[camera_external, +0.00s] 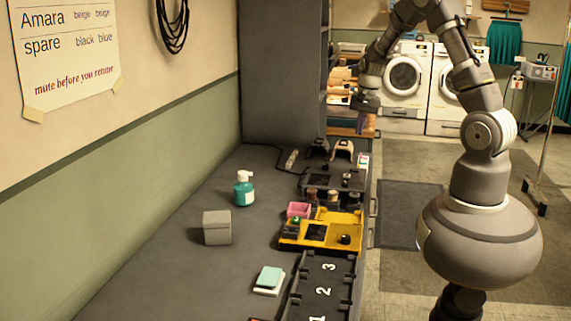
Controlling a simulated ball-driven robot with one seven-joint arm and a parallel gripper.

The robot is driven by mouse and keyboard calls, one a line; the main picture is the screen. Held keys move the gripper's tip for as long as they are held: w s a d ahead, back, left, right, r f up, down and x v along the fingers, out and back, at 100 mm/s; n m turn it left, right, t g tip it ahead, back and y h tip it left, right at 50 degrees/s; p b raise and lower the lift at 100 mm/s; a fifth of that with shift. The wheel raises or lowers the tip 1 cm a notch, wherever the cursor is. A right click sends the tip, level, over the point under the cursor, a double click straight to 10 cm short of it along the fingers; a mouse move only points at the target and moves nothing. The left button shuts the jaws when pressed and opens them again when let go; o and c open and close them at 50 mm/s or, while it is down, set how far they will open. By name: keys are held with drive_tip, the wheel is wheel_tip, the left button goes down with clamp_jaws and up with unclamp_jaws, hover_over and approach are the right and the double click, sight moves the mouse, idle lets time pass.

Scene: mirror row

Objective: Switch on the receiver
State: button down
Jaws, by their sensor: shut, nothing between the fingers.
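I cannot tell for sure which unit is the receiver. A dark unit (317,181) with small knobs on top sits on the grey worktop, toward the far end. Nearer the camera is a yellow unit (290,241) with a dark panel and a black knob (345,239). No switch or lit lamp can be made out at this size. My gripper (365,104) is shut and empty. It hangs from my arm in the air near the far right end of the worktop, apart from both units.
Small dark jars with brown tops (333,195) stand between the units. A pink box (298,210), teal bottle (243,189), grey box (217,228) and note pads (270,278) are on the worktop. A numbered black tray (307,289) lies nearest. A tall grey cabinet (281,70) stands behind.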

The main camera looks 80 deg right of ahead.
sight(352, 169)
drive_tip(key=f+b, duration=0.1)
drive_tip(key=f, duration=0.3)
drive_tip(key=w+f+b, duration=0.1)
drive_tip(key=f+b, duration=0.1)
drive_tip(key=f, duration=0.2)
drive_tip(key=f+b, duration=0.2)
drive_tip(key=f, duration=0.2)
drive_tip(key=shift+w+f, duration=0.2)
drive_tip(key=shift+w, duration=0.15)
drive_tip(key=g+p, duration=0.1)
drive_tip(key=p, duration=0.2)
drive_tip(key=shift+w+a, duration=0.1)
drive_tip(key=shift+a, duration=0.05)
drive_tip(key=shift+f, duration=0.35)
drive_tip(key=shift+s+f, duration=0.1)
drive_tip(key=shift+s, duration=0.1)
